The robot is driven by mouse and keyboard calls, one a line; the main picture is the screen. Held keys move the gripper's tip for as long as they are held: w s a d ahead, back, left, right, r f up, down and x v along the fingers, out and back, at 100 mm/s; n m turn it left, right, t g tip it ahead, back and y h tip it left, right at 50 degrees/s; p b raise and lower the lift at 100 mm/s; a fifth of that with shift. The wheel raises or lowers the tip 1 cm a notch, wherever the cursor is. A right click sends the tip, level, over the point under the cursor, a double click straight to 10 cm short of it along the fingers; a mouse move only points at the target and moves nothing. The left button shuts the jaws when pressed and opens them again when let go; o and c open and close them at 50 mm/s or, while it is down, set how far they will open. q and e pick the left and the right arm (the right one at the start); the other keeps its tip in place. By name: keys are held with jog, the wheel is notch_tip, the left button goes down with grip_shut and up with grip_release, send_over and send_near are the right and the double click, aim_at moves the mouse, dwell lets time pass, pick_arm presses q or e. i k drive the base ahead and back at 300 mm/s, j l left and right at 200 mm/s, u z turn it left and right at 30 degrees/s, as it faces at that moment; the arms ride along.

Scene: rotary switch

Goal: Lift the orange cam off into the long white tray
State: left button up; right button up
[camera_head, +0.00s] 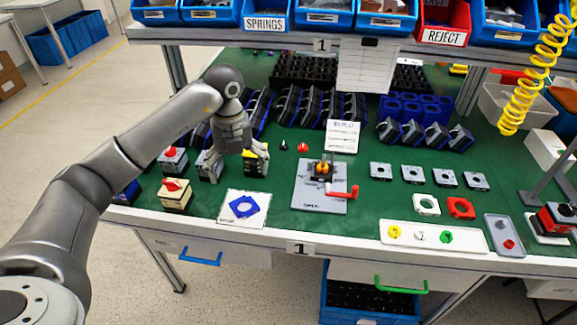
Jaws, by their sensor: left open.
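A small orange part, which looks like the orange cam (322,168), sits on top of a dark stack in the grey fixture plate (307,203) at the middle of the bench. A red lever (343,192) stands beside it on the fixture. The long white tray (460,247) lies at the front right, with yellow, white and green round parts in it. My left gripper (232,157) is open and points down, to the left of the fixture and apart from the orange cam. Its fingertips overlap switch blocks in the picture; I cannot tell whether they touch. My right gripper is not in view.
A white card with a blue frame (244,207) lies left of the fixture. White and red rings (461,208) lie behind the long tray, and a grey tray (504,235) is at its right. Dark holders stand behind. A yellow coiled hose (535,75) hangs at upper right.

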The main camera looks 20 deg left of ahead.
aim_at(323, 169)
jog(key=i+l+u, duration=0.5)
jog(key=i+l, duration=0.3)
